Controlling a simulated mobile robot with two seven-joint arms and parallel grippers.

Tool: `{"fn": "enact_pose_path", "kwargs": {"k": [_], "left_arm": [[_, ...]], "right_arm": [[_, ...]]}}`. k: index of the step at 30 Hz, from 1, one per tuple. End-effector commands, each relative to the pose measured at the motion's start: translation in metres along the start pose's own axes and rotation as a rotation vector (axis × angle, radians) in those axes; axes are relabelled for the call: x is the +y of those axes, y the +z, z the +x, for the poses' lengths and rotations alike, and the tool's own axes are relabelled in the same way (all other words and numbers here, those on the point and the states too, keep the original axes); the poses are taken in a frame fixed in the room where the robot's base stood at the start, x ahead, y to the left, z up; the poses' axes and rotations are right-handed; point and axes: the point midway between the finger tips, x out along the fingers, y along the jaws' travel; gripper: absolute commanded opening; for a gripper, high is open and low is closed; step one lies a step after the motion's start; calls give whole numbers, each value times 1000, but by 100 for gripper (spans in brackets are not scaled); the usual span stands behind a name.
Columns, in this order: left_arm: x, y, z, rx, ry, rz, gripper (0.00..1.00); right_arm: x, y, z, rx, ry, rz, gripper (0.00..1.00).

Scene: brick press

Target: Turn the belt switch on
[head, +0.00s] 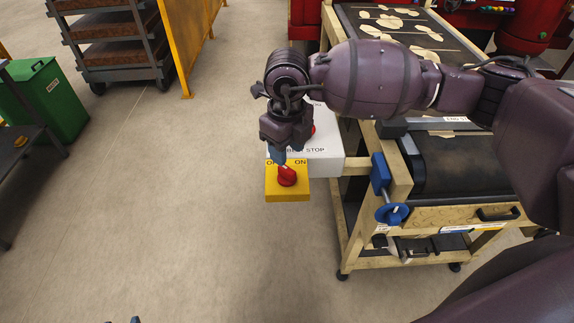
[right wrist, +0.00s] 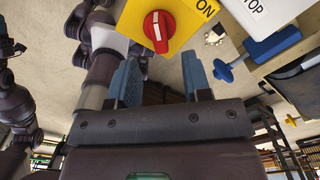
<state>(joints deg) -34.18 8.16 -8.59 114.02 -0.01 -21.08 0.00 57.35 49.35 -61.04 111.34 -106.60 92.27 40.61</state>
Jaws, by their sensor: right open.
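The belt switch is a yellow box (head: 287,194) with a red knob (head: 287,176) on its top face. ON shows at its upper right; the label at its upper left is partly hidden. In the right wrist view the red knob (right wrist: 157,28) has a white line running nearly up and down; I cannot tell which label it marks. My right gripper (head: 279,158) is open and empty. Its blue fingers (right wrist: 162,78) are close to the knob, apart from it in the wrist view. Only small tips of what seems my left gripper (head: 122,321) show at the bottom edge.
A white stop box (head: 325,166) with a partly hidden red button adjoins the yellow box. The wooden conveyor frame (head: 345,225) with a blue clamp (head: 380,175) stands to the right. A green bin (head: 48,100) and a brick rack (head: 115,72) are at left. The floor left of the switch is clear.

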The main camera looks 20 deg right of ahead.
Motion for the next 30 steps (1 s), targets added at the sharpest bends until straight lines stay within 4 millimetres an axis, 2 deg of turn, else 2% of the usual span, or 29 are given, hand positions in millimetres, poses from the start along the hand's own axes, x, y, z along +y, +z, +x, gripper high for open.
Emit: {"fn": "enact_pose_path", "kwargs": {"k": [6, 12, 24, 30], "left_arm": [[0, -3, -3, -1, 0, 0, 49], [-1, 2, -5, -12, -1, -1, 49], [-1, 4, -7, -17, -2, -2, 49], [-1, 2, -6, -14, -2, -1, 49]], "right_arm": [[1, -1, 36, 1, 3, 0, 45], [1, 0, 55, 1, 3, 0, 45], [1, 0, 61, -1, 2, 0, 45], [1, 0, 61, -1, 3, 0, 14]]}}
